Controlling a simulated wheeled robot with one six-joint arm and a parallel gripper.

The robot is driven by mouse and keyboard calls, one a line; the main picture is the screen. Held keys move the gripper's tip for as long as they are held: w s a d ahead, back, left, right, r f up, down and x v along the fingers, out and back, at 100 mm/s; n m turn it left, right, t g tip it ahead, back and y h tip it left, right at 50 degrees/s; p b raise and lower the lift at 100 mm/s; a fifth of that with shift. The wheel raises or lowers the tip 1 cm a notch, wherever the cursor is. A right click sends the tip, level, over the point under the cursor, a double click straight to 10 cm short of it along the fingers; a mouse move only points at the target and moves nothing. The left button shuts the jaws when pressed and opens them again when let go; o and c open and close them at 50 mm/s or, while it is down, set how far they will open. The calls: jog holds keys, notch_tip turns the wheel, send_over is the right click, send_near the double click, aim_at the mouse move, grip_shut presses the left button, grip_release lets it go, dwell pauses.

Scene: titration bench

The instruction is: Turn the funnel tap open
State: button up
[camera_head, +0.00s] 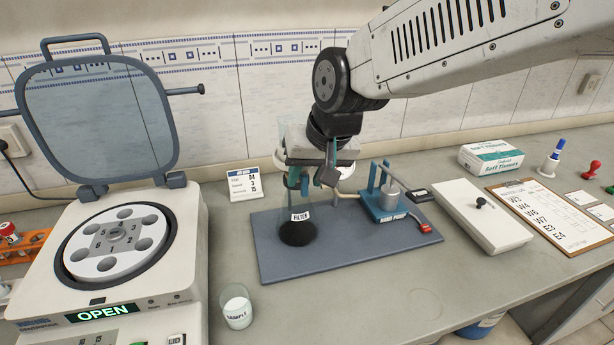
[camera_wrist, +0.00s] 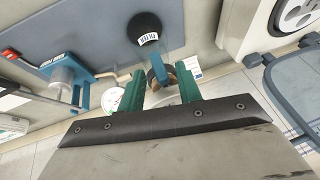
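The filter flask (camera_head: 298,232), with a black base and a FILTER label, stands on the blue-grey mat (camera_head: 345,262). The clear glass of the funnel (camera_head: 292,135) rises above it, partly hidden by my gripper (camera_head: 318,178). In the wrist view, the two green fingers of my gripper (camera_wrist: 158,88) are spread apart. A small tan and dark part (camera_wrist: 158,72), perhaps the tap, shows in the gap near the right finger. I cannot tell whether a finger touches it, nor which way the tap handle points.
The blue hand pump (camera_head: 388,204) stands on the mat just right of the flask, with a hose towards it. A centrifuge (camera_head: 185,255) with raised lid is at left. A sample beaker (camera_head: 237,307) stands in front. A white box (camera_head: 483,215) and clipboard (camera_head: 545,212) lie at right.

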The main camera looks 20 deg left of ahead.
jog(key=shift+w+a+f, duration=0.1)
jog(key=shift+f, duration=0.25)
grip_shut()
jog(key=shift+a+t+h, duration=0.15)
jog(key=shift+t+h, duration=0.25)
jog(key=shift+h, duration=0.5)
